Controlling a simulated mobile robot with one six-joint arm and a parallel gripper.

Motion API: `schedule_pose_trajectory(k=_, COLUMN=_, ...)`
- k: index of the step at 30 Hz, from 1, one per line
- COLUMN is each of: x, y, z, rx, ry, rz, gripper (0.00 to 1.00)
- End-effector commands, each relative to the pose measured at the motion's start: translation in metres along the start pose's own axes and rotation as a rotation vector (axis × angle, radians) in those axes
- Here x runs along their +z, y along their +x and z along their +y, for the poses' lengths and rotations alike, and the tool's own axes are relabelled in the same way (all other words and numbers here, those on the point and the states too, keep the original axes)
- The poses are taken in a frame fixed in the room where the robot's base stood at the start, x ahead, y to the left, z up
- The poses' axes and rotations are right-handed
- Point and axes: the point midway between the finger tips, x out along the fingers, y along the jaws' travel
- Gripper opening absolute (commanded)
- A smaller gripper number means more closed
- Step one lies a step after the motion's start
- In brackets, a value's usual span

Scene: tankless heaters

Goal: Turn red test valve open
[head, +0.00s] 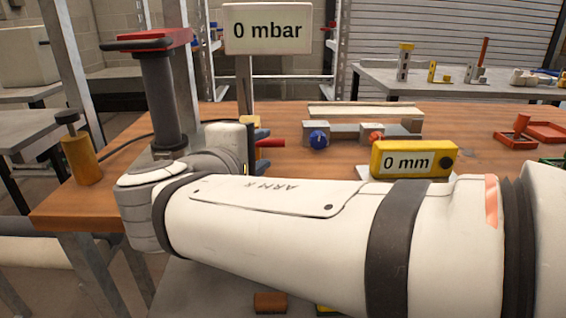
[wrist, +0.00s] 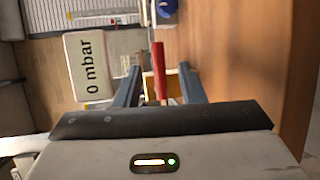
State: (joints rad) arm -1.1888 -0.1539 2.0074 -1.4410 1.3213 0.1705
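The red test valve lever (head: 270,143) sticks out to the right beside a brass-yellow body behind my arm in the head view. In the wrist view the red lever (wrist: 159,70) lies between the two blue-grey fingers of my gripper (wrist: 158,80), with a gap on each side. The gripper is open and holds nothing that I can see. A yellow block (wrist: 148,85) shows behind the lever. In the head view my arm hides most of the gripper. The white sign (head: 267,29) reads 0 mbar and also shows in the wrist view (wrist: 90,66).
A yellow gauge (head: 413,160) reading 0 mm stands to the right on the wooden bench (head: 480,165). Blue (head: 319,139) and orange knobs (head: 371,137) sit behind. A yellow cylinder with a black knob (head: 80,158) stands at the left, near a black hose. Red trays lie far right.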

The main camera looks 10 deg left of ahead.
Motion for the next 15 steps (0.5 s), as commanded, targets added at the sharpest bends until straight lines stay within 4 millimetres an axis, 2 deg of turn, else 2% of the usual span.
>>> schedule_pose_trajectory(k=5, x=-0.003, y=0.012, z=0.0, rx=0.012, ry=0.0, rz=0.004, gripper=0.36)
schedule_pose_trajectory(k=15, x=-0.003, y=0.063, z=0.0, rx=0.01, ry=0.0, rz=0.004, gripper=0.36)
